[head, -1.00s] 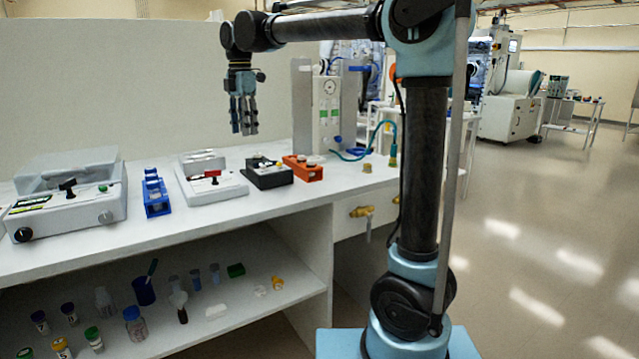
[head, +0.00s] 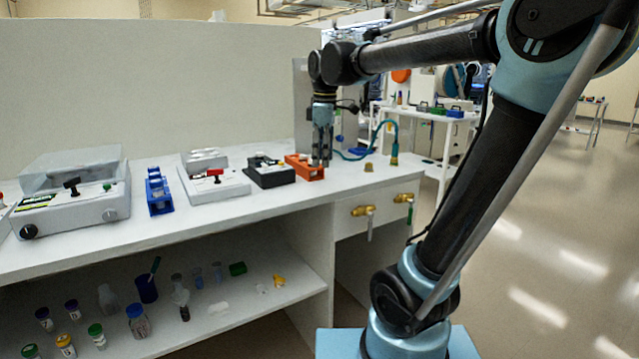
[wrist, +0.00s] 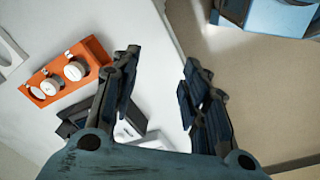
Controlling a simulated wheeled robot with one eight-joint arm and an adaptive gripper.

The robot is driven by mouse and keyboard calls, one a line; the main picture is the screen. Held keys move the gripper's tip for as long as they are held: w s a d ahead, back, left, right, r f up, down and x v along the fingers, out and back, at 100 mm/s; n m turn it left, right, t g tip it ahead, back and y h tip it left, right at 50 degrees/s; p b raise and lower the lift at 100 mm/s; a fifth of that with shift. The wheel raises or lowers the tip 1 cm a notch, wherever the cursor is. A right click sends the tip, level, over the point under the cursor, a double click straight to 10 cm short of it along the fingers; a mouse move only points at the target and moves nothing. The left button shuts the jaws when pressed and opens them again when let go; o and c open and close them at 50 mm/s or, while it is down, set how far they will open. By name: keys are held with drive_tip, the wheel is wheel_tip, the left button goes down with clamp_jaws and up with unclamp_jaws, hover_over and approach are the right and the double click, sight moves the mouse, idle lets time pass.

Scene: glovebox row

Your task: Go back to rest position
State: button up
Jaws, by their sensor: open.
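My gripper (head: 320,162) hangs fingers down at the right end of the bench, and in the head view it overlaps the right part of the orange rack (head: 298,166). In the wrist view the fingers (wrist: 160,62) are spread apart with nothing between them. There the orange rack (wrist: 95,50), with its white-topped pieces, lies to the left of the fingers. The bench edge passes below the gap between the fingers. My arm reaches leftward from the column on the right.
The bench top (head: 250,208) carries a black device (head: 270,177), a white device with a red knob (head: 222,187), a blue rack (head: 158,197) and a lidded grey machine (head: 68,212). The shelf below holds several bottles. A teal hose (head: 392,130) curves at the bench's right end. Open floor lies right.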

drive_tip(key=s+d+f+m, duration=0.8)
drive_tip(key=s+d+f, duration=0.1)
drive_tip(key=f, duration=0.3)
drive_tip(key=s+d+f+m+t, duration=0.1)
drive_tip(key=s+d+f+m, duration=0.6)
drive_tip(key=f, duration=0.5)
drive_tip(key=shift+s+d+m, duration=0.4)
drive_tip(key=shift+s+d, duration=0.7)
drive_tip(key=shift+s, duration=0.1)
